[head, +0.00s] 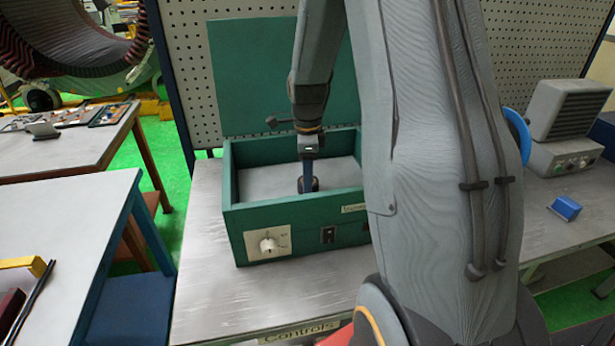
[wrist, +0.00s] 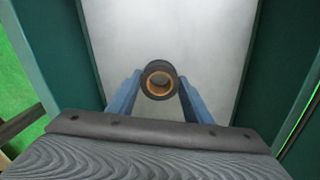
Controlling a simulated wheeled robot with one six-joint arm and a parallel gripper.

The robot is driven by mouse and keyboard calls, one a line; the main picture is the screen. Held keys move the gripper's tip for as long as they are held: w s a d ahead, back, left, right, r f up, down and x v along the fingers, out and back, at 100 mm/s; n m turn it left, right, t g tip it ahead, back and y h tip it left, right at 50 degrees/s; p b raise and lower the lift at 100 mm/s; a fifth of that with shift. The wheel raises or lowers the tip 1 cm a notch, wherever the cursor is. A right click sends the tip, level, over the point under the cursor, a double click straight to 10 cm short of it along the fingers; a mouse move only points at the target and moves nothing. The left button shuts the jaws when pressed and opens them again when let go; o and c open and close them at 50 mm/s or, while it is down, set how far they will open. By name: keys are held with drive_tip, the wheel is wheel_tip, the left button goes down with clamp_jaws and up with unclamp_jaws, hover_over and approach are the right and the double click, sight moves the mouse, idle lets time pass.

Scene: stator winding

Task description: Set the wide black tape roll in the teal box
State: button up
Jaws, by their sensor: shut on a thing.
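The wide black tape roll (wrist: 160,66) shows in the wrist view as a dark ring with an orange-brown core. My gripper (wrist: 159,88) is shut on it, with a blue finger on each side. In the head view my gripper (head: 307,184) points down inside the teal box, and the tape roll (head: 315,184) is a small dark shape at the fingertips. The teal box (head: 290,216) is open, with its lid raised at the back. The roll is over the pale floor of the box; I cannot tell whether it touches it. My arm hides the box's right side.
The box stands on a grey bench (head: 215,300) against a pegboard (head: 265,10). A dial plate (head: 268,243) is on its front. A blue block (head: 565,208) and a grey vented unit (head: 570,108) are at right. The box floor around the roll looks clear.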

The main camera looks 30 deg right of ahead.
drive_tip(key=shift+f, duration=0.2)
drive_tip(key=o, duration=1.1)
drive_tip(key=shift+r, duration=0.1)
drive_tip(key=shift+r+b, duration=2.05)
drive_tip(key=shift+r, duration=4.1)
